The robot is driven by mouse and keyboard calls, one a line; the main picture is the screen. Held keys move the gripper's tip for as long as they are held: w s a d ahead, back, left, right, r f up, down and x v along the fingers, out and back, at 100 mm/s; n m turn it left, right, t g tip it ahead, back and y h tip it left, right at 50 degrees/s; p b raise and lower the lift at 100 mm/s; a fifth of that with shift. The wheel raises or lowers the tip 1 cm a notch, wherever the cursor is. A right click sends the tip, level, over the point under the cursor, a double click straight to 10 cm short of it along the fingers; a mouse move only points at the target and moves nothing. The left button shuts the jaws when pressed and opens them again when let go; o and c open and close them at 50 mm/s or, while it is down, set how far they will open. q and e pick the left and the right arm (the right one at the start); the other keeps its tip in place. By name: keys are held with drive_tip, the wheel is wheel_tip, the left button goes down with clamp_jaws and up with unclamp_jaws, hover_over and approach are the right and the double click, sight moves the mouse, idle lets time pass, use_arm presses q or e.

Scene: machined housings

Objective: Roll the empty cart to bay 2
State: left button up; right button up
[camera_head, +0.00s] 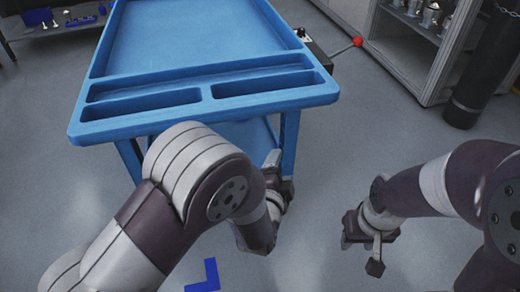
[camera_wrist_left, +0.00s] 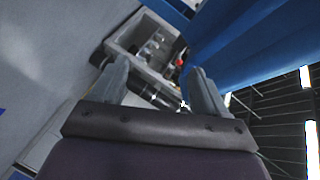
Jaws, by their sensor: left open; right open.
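My right gripper (camera_head: 360,252) is open and empty over the floor, right of the cart. No bay number is readable.
A lever with a red knob (camera_head: 357,42) juts out at the cart's right side. A grey cabinet (camera_head: 415,45) with metal parts and a dark cylinder (camera_head: 483,65) stand at the right. A blue corner mark (camera_head: 205,276) lies on the near floor. Floor left of the cart is clear.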

sight(277, 100)
use_arm(q)
wheel_tip(277, 100, up, 9)
drive_tip(key=a+m+t+y, duration=0.2)
drive_tip(key=m+t, duration=0.2)
drive_tip(key=t, duration=0.1)
drive_tip(key=shift+h, duration=0.3)
drive_tip(key=x, duration=0.4)
drive_tip(key=b+x, duration=0.1)
drive_tip(key=x, duration=0.3)
drive_tip(key=b+x, duration=0.1)
drive_tip(key=x, duration=0.3)
drive_tip(key=shift+w+a, duration=0.3)
drive_tip(key=shift+w, duration=0.05)
drive_tip(key=shift+w+r, duration=0.1)
drive_tip(key=shift+w, duration=0.25)
clamp_jaws()
drive_tip(key=shift+d, duration=0.1)
